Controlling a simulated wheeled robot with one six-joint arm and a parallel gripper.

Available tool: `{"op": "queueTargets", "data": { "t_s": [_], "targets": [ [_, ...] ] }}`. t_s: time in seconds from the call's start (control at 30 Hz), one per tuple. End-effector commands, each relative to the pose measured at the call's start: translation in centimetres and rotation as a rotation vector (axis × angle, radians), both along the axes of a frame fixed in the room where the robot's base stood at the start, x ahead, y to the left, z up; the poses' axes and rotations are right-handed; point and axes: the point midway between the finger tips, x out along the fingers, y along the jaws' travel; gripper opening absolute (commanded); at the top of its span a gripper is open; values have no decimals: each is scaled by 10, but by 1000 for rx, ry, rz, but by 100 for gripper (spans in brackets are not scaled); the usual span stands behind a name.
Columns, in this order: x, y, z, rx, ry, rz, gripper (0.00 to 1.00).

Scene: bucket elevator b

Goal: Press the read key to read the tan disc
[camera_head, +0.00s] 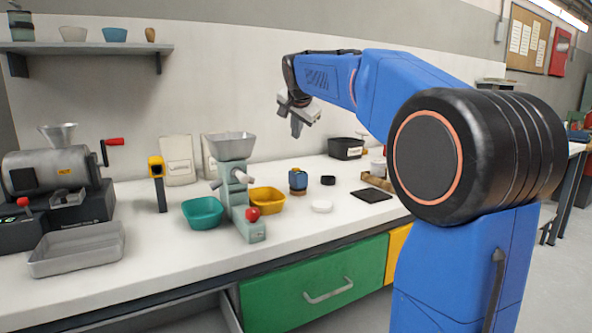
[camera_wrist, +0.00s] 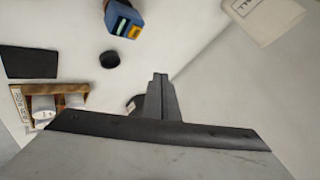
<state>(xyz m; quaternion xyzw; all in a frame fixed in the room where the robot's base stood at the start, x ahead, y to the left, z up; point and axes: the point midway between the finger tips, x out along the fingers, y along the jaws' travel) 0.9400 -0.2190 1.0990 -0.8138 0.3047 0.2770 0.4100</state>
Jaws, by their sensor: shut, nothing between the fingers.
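My gripper (camera_head: 297,127) is shut and empty, held high above the back of the bench. Its closed fingers (camera_wrist: 160,80) point into the wrist view. A small blue device with an orange-yellow part (camera_head: 298,181) stands on the bench, lower than my gripper and apart from it. In the wrist view the device (camera_wrist: 124,20) shows a pale lit strip and a yellow patch at the top edge; I cannot tell which part is the read key. A black disc (camera_head: 328,180) and a white disc (camera_head: 321,206) lie near it. I cannot make out a tan disc.
A dark mat (camera_head: 372,196) and a wooden rack (camera_wrist: 75,90) with white pieces lie to the right. A grey-green mill (camera_head: 233,180), a teal bowl (camera_head: 203,212), a yellow bowl (camera_head: 267,199) and a yellow-headed post (camera_head: 157,170) stand left. A black bin (camera_head: 346,149) is behind.

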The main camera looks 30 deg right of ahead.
Motion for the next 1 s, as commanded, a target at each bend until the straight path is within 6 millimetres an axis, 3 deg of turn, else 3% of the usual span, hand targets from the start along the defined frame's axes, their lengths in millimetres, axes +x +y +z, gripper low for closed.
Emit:
{"op": "queueTargets", "data": {
  "t_s": [0.57, 1.0],
  "targets": [
    [6, -3, -1, 6, -9, -12, 0],
    [5, -3, -49, 6, -6, -12, 0]
  ]
}}
